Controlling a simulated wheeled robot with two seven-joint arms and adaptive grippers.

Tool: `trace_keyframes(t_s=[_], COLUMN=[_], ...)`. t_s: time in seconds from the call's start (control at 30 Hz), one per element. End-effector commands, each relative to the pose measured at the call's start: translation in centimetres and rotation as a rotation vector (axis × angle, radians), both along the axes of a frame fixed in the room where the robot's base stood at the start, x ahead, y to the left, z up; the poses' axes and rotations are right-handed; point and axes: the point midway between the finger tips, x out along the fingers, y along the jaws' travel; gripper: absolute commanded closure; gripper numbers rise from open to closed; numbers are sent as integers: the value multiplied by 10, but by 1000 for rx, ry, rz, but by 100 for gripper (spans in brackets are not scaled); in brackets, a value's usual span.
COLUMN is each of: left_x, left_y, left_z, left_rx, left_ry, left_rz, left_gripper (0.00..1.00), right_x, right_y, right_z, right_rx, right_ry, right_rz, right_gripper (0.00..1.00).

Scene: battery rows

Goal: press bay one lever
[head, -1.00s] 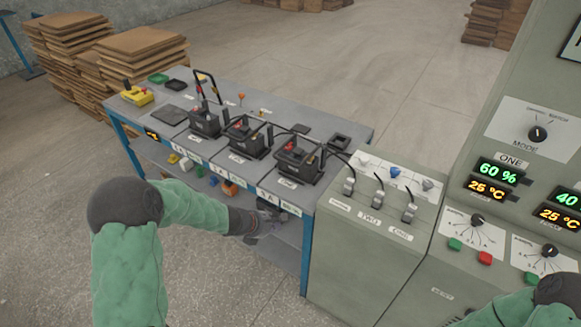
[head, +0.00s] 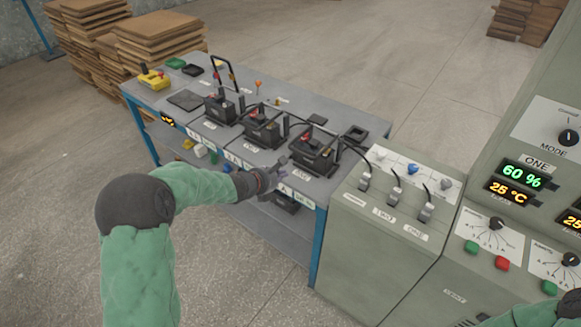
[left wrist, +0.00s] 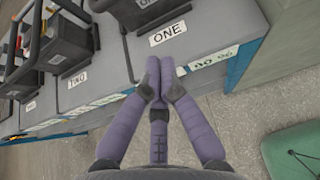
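The bay one unit (head: 315,155), a black open-topped battery holder with a red part inside, stands at the right end of the bench row. Its label reads ONE (left wrist: 170,33) in the left wrist view. A dark upright piece rises at its side; I cannot tell if this is its lever. My left gripper (head: 284,170) is at the bench's front edge, just in front of this unit. In the left wrist view (left wrist: 158,75) its purple fingers are together, empty, pointing towards the ONE label. My right gripper is out of view.
Two similar black units (head: 262,130) stand to the left along the bench (head: 190,80). A grey cabinet (head: 385,245) with cable-fed connectors labelled TWO and ONE stands right of the bench. A control panel with displays is further right. Boards are stacked behind.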

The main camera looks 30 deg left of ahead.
Motion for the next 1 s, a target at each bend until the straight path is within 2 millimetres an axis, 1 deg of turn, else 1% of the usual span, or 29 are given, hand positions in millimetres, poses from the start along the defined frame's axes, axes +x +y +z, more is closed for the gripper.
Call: trace_keyframes(t_s=[0.03,0.17,0.3,0.57,0.6,0.7,0.9,1.0], left_x=[5,21,44,81,84,86,88,89], left_y=[-2,-3,-5,-8,-7,-7,-8,-8], left_z=[-6,-17,-31,-52,-46,-27,-12,-10], left_rx=[-1,0,-1,0,1,2,1,0], left_ry=[1,3,2,3,-1,-2,1,2], left_rz=[-3,-3,-3,-3,-2,-2,-2,-1], left_gripper=[100,100,100,100,100,100,100,100], right_x=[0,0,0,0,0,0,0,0], right_y=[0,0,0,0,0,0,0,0], right_z=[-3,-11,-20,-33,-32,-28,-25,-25], right_rx=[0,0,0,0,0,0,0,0], right_ry=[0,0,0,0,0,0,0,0], right_rz=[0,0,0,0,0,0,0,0], right_gripper=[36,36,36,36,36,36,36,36])
